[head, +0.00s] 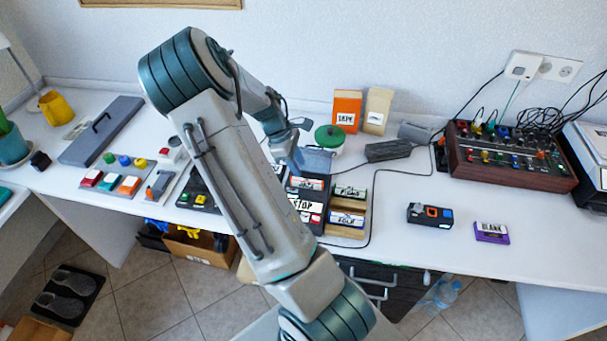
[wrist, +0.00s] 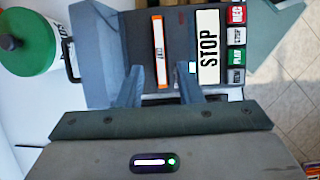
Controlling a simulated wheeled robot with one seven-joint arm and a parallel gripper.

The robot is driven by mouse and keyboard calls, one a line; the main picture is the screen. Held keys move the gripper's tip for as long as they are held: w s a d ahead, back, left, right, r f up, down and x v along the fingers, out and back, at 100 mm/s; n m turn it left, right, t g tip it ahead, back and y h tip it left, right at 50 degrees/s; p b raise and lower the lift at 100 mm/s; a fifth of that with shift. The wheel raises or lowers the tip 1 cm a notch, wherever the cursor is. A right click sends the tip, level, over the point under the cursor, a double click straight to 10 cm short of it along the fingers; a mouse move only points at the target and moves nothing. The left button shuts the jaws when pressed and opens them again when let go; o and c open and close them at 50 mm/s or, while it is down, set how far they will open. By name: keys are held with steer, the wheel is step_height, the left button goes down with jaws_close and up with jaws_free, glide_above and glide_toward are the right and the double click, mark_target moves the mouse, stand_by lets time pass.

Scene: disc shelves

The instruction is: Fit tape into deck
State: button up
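The deck (wrist: 183,25) is a dark unit with a big STOP label and a row of small coloured buttons. It also shows in the head view (head: 318,222), partly behind my arm. A dark tape (wrist: 145,45) with an orange-and-white label lies in the deck's bay beside the STOP label; its label also shows in the head view (head: 308,184). My gripper (wrist: 160,75) hangs over the deck at one end of the tape. Its two fingers are apart, and I see nothing clamped between them. Whether the tape is fully seated is unclear.
A green-lidded pot (head: 330,138) stands behind the deck. Tapes labelled PIANO (head: 349,192) and SOLO (head: 347,219) sit in a wooden rack to its right. A BLANK tape (head: 491,232), a small recorder (head: 430,214) and a mixer (head: 509,157) stand farther right. A cable curves around the rack.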

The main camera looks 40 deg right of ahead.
steer(key=s+a+r+m+t+y, duration=0.1)
steer(key=s+a+r+m+t, duration=0.15)
steer(key=a+r, duration=0.55)
steer(key=s+a+r+m+t+y, duration=0.1)
steer(key=s+a+r+m+y, duration=0.15)
steer(key=a+r, duration=0.5)
steer(key=s+a+r+m+t, duration=0.3)
steer(key=s+a, duration=0.5)
steer(key=s, duration=0.3)
steer(key=shift+s+a+r+h, duration=0.15)
steer(key=shift+a+r+h, duration=0.2)
steer(key=shift+r, duration=0.2)
